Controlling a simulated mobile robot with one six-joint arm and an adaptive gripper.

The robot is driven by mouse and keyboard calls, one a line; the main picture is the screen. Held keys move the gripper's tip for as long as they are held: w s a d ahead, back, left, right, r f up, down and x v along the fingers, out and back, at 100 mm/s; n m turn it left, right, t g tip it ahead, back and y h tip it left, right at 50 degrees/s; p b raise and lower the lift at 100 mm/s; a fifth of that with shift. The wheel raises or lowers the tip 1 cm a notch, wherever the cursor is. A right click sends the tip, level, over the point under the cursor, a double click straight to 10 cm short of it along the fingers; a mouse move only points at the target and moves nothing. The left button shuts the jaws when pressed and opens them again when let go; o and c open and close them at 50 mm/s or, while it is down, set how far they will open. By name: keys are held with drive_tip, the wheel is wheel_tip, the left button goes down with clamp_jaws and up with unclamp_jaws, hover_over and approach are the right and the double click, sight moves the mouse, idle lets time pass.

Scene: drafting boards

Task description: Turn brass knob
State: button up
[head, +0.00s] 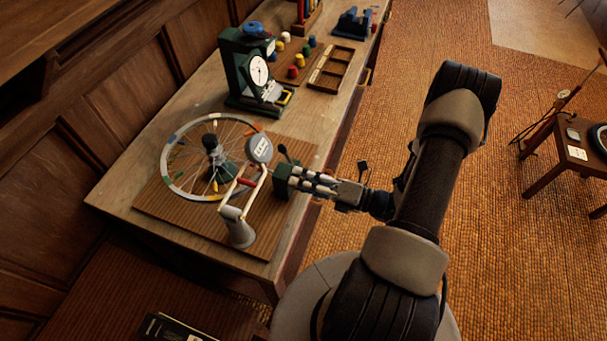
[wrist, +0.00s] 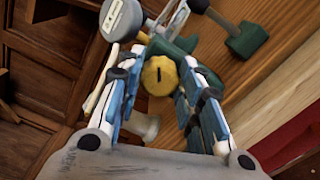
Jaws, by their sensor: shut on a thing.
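The brass knob (wrist: 160,77) is a round yellow knob with a dark slot mark on its face. It shows in the wrist view between my two fingers. My gripper (wrist: 163,60) is shut on the knob, one finger on each side. In the head view my gripper (head: 294,179) reaches in from the right to a small green block (head: 281,188) beside the spoked wheel (head: 177,179). The knob itself is hidden there by the fingers. Green parts (wrist: 181,46) show behind the knob in the wrist view.
A pale post (head: 237,229) carrying a round dial gauge (head: 259,149) stands close left of my gripper. A green dial stand (head: 237,64), coloured pegs and a wooden tray (head: 333,68) are farther back on the workbench (head: 207,100).

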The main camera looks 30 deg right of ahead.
drive_tip(key=shift+f+m+p, duration=0.15)
drive_tip(key=shift+m+p, duration=1.95)
drive_tip(key=shift+m, duration=5.6)
drive_tip(key=o, duration=1.1)
drive_tip(key=shift+c, duration=0.2)
drive_tip(key=shift+s, duration=0.15)
drive_tip(key=v, duration=1.1)
drive_tip(key=shift+s+d, duration=0.3)
